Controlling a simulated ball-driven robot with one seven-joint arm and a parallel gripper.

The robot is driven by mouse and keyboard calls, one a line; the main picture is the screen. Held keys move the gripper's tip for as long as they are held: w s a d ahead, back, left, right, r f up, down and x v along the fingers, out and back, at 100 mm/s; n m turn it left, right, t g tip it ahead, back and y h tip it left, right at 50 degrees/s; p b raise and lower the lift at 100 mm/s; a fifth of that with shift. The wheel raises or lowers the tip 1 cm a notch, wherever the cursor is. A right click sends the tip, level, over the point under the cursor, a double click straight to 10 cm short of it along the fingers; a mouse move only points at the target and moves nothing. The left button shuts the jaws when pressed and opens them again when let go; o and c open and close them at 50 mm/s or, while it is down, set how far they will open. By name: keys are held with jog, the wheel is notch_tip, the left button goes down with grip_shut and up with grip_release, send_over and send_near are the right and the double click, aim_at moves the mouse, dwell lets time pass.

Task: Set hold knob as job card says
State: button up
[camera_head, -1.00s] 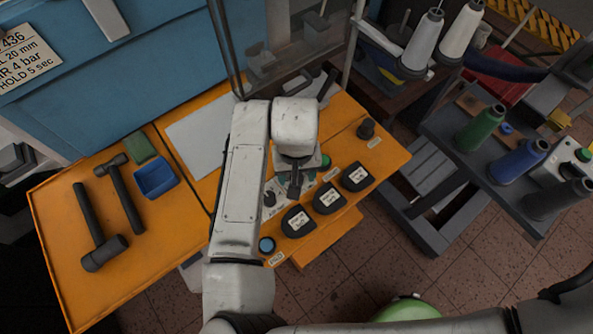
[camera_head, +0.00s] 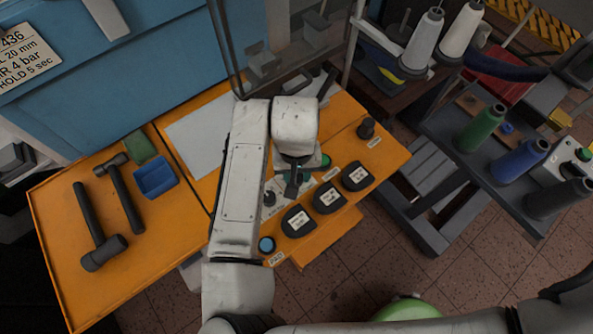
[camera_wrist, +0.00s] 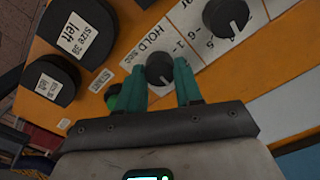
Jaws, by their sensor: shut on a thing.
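The hold knob (camera_wrist: 159,69) is a round black knob with a pale pointer mark, beside the printed "HOLD sec" label in the wrist view. My gripper (camera_wrist: 160,82) has its two teal fingers on either side of this knob, shut on it. The fingers cover part of the scale, and I cannot tell which number the mark points to. In the head view my gripper (camera_head: 291,191) is low over the orange bench, and the hold knob is hidden there. The job card (camera_head: 28,52) at upper left reads "HOLD 5 sec", with a 4 bar line above.
Another black knob (camera_wrist: 226,17) with its own scale is close by. A green button (camera_wrist: 113,97) sits by the START label, near my left finger. Black shoe lasts (camera_head: 328,199) stand at the bench's front. Hammers (camera_head: 100,240) and a blue tray (camera_head: 156,178) lie left.

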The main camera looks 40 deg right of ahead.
jog(key=m+b, duration=0.1)
jog(key=m, duration=0.3)
jog(key=shift+m, duration=0.3)
jog(key=m+b, duration=0.1)
jog(key=m, duration=0.3)
jog(key=shift+m, duration=0.3)
jog(key=m+b, duration=0.2)
jog(key=m, duration=0.2)
jog(key=shift+m+b, duration=0.6)
jog(key=shift+m, duration=1.4)
jog(key=o, duration=1)
jog(key=shift+s, duration=0.1)
jog(key=shift+o, duration=0.2)
